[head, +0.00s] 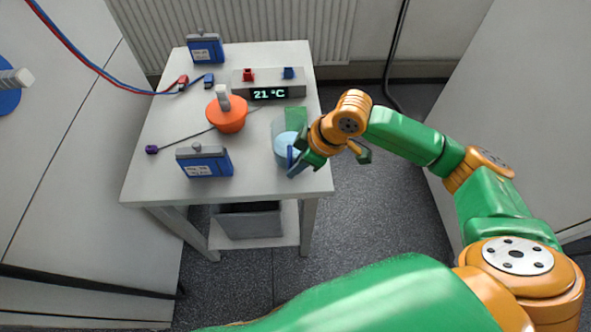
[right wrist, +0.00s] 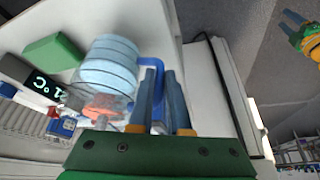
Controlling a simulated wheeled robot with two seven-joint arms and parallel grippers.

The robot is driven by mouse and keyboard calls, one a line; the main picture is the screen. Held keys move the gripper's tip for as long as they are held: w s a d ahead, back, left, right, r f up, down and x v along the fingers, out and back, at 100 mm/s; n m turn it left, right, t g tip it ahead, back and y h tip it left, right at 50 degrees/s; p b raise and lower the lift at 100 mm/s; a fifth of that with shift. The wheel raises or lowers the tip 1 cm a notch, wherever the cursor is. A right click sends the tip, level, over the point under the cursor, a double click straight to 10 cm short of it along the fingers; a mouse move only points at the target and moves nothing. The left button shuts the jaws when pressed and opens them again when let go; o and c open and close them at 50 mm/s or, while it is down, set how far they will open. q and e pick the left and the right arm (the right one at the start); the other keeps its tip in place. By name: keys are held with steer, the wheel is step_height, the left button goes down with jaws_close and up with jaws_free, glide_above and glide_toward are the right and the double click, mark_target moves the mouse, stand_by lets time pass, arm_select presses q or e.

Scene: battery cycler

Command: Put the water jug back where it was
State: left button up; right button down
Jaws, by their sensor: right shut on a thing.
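The water jug (head: 284,150) is clear with light blue water in it and a blue handle. It is at the right side of the white table in the head view, partly hidden by my right gripper (head: 296,160). My right gripper is shut on the jug's handle (right wrist: 157,72), with one finger inside the loop and one outside in the right wrist view. The jug's body (right wrist: 108,68) also shows there. I cannot tell whether its base touches the table. My left gripper (right wrist: 286,22) shows small at the right wrist view's top right, its fingers apart, away from the jug.
A green block (head: 296,118) is just behind the jug. The display box (head: 268,91) reads 21 °C. The table's front middle is clear.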

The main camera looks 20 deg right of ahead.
steer(key=shift+f, duration=1.05)
steer(key=shift+a, duration=0.1)
steer(key=c, duration=0.9)
jaws_free()
steer(key=shift+s+f, duration=0.1)
steer(key=shift+o, duration=0.2)
steer(key=v, duration=1.2)
steer(key=shift+p, duration=0.45)
